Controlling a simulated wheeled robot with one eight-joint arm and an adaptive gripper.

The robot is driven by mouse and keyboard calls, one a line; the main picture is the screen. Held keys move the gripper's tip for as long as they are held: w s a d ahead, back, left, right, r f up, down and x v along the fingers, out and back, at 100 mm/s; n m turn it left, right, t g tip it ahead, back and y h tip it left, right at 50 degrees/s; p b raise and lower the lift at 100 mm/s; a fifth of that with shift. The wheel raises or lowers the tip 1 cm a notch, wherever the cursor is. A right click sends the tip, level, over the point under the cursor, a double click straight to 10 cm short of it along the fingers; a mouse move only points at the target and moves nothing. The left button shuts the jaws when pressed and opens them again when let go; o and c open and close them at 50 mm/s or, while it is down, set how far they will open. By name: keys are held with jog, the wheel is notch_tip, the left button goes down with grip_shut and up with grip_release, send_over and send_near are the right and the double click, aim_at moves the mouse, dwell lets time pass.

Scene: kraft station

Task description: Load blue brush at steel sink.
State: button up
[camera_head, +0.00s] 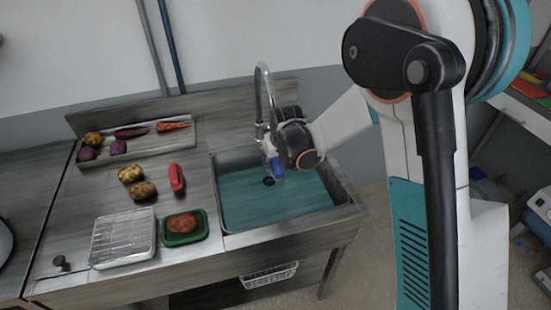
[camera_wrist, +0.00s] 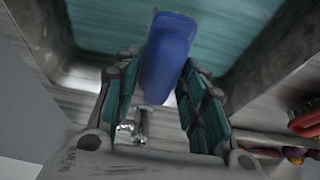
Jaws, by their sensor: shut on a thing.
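The blue brush (camera_head: 277,167) shows as a small blue piece over the steel sink (camera_head: 240,226), just in front of the tap. In the wrist view the blue brush (camera_wrist: 166,55) stands between the two teal-padded fingers of my gripper (camera_wrist: 165,100). My gripper is shut on it. The sink basin has a teal-tinted floor with a dark drain, and its inside (camera_wrist: 240,35) fills the upper wrist view. The brush appears to be above the basin floor. Its far end is hard to make out in the head view, and my wrist hides part of the area around it.
A curved tap (camera_head: 262,95) rises at the back of the sink, close to my wrist.

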aim_at(276, 159)
notch_tip(276, 159, down, 9)
jog(key=b, duration=0.6)
jog(key=shift+b, duration=0.4)
jog(key=shift+s, duration=0.1)
jog(key=shift+r+p, duration=3.25)
jog(key=shift+r, duration=2.25)
jog(key=shift+r, duration=0.25)
jog(key=shift+w+r+p, duration=0.2)
jog(key=shift+r+p, duration=0.15)
jog(key=shift+r, duration=0.1)
jog(key=shift+s+r, duration=0.15)
jog(key=shift+r, duration=0.35)
jog(key=shift+r+p, duration=0.75)
jog(key=shift+r, duration=0.3)
jog(key=shift+s, duration=0.15)
